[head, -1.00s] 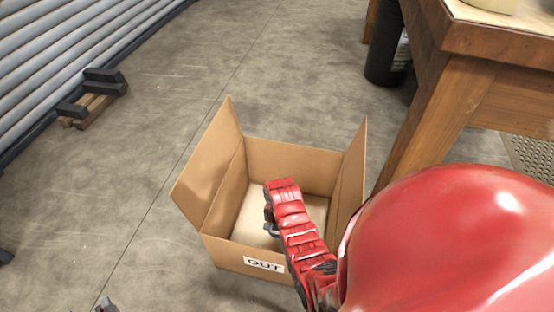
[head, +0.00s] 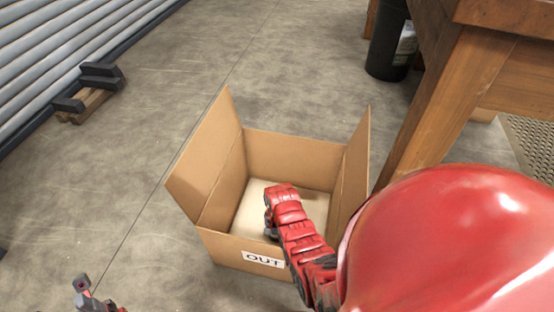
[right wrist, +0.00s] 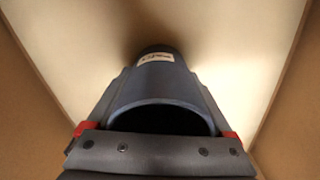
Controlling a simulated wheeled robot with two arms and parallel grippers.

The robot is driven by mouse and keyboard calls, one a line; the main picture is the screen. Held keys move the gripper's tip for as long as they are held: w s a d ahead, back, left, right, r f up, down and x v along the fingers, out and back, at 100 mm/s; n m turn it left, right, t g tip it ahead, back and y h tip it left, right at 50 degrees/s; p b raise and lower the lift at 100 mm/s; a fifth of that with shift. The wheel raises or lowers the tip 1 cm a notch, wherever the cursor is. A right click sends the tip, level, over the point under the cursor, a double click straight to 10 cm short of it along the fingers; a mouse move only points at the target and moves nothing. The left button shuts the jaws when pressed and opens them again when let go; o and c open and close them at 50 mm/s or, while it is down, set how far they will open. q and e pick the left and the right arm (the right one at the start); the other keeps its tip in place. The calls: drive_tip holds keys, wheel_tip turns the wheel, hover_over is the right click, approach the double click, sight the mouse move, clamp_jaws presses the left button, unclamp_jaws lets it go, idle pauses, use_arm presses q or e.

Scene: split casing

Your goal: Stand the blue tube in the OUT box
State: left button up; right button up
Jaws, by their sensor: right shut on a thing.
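The OUT box (head: 262,259) is an open cardboard box on the floor, its flaps standing up and its label facing me. My right arm reaches down into it. In the right wrist view my right gripper (right wrist: 158,88) is shut on the blue tube (right wrist: 168,82), one finger on either side. The tube is dark blue with a small white label and an open rim facing the camera. It is inside the box over the pale floor; I cannot tell whether its far end touches. In the head view my arm hides the tube. My left gripper (head: 84,287) is partly in view at the lower left.
A wooden table (head: 440,110) stands close to the box's right side. A black bin (head: 390,45) is behind it. A roller shutter (head: 60,50) and a wooden block with dark brackets (head: 88,97) are at the left. The floor left of the box is clear.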

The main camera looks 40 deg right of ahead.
drive_tip(key=o, duration=1.2)
drive_tip(key=shift+c, duration=0.2)
